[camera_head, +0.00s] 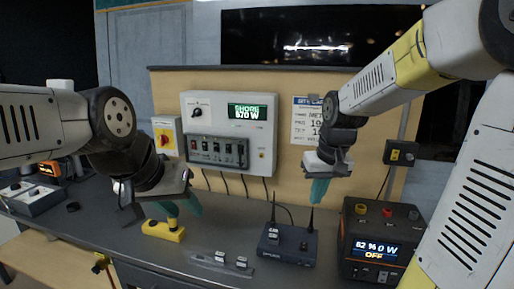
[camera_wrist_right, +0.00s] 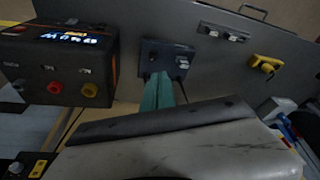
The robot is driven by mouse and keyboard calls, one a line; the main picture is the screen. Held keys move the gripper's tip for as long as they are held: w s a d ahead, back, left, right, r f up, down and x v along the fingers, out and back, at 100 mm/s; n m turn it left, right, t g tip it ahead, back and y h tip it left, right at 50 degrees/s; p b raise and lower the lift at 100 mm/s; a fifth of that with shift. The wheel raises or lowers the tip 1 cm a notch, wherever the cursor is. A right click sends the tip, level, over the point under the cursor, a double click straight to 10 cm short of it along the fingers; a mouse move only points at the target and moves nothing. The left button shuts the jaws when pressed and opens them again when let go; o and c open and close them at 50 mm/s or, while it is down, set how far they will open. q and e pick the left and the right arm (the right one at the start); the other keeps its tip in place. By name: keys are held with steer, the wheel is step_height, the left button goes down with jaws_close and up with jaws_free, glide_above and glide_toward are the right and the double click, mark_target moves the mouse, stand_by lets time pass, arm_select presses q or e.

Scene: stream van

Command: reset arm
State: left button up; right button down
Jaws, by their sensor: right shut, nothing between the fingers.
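My right gripper (camera_head: 318,190) hangs with its teal fingers pointing down, above and behind the black router-like box (camera_head: 287,244) with two antennas. In the right wrist view its teal fingers (camera_wrist_right: 157,92) lie together with nothing between them, and the box (camera_wrist_right: 166,58) shows just beyond the tips. My left gripper (camera_head: 180,207) is at the left, above the bench near a yellow block (camera_head: 163,231). Its two teal fingers are spread apart, and no object shows between them.
A power unit (camera_head: 378,243) with a lit display stands at the right of the bench, close to my right arm. A switch strip (camera_head: 222,262) lies at the front edge. A wall panel (camera_head: 230,134) with breakers and a yellow-red switch (camera_head: 166,136) are behind. Bench between is clear.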

steer(key=s+r+t, duration=0.1)
steer(key=s+r, duration=0.2)
steer(key=s, duration=0.4)
steer(key=s+a+r+m+t+y, duration=0.1)
steer(key=s+r+t, duration=0.1)
steer(key=s, duration=0.5)
steer(key=shift+a+r, duration=0.25)
steer(key=shift+r, duration=0.3)
